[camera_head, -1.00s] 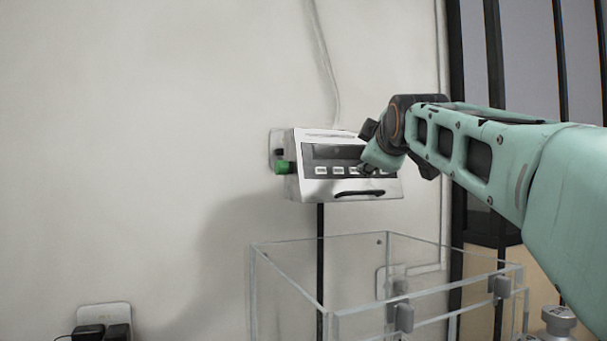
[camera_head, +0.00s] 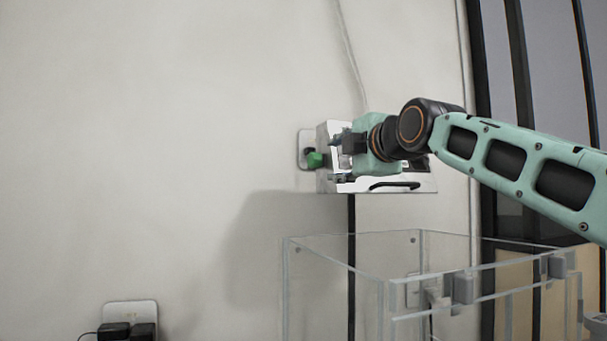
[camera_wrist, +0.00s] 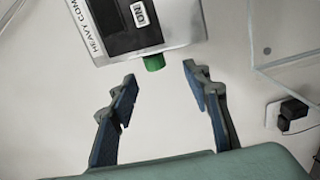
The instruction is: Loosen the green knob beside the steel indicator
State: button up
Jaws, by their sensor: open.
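The green knob (camera_head: 315,160) sticks out from the left side of the steel indicator (camera_head: 425,184), which is mounted on the wall. In the wrist view the green knob (camera_wrist: 154,62) shows at the edge of the indicator (camera_wrist: 185,22), beyond the fingertips and between their lines. My gripper (camera_head: 342,150) is in front of the indicator and hides much of its face. In the wrist view my gripper (camera_wrist: 159,77) is open, with nothing between its fingers. The knob looks apart from both fingers.
A clear-walled box (camera_head: 385,287) stands below the indicator. A wall socket with black plugs (camera_head: 128,325) is at lower left, and it also shows in the wrist view (camera_wrist: 290,113). A cable runs up the wall above the indicator.

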aim_at(317, 159)
jog(key=shift+n+y, duration=0.3)
jog(key=w+a+p, duration=0.1)
jog(key=w+p, duration=0.1)
jog(key=w, duration=0.1)
jog(key=w+a+r+p, duration=0.1)
jog(key=p, duration=0.1)
jog(key=shift+w+a+r, duration=0.1)
jog(key=shift+w+a, duration=0.2)
jog(key=shift+a, duration=0.05)
jog(key=shift+p+x, duration=1.15)
jog(key=shift+x, duration=1.2)
jog(key=shift+d, duration=0.1)
jog(key=c, duration=1.2)
jog(key=shift+o, duration=0.2)
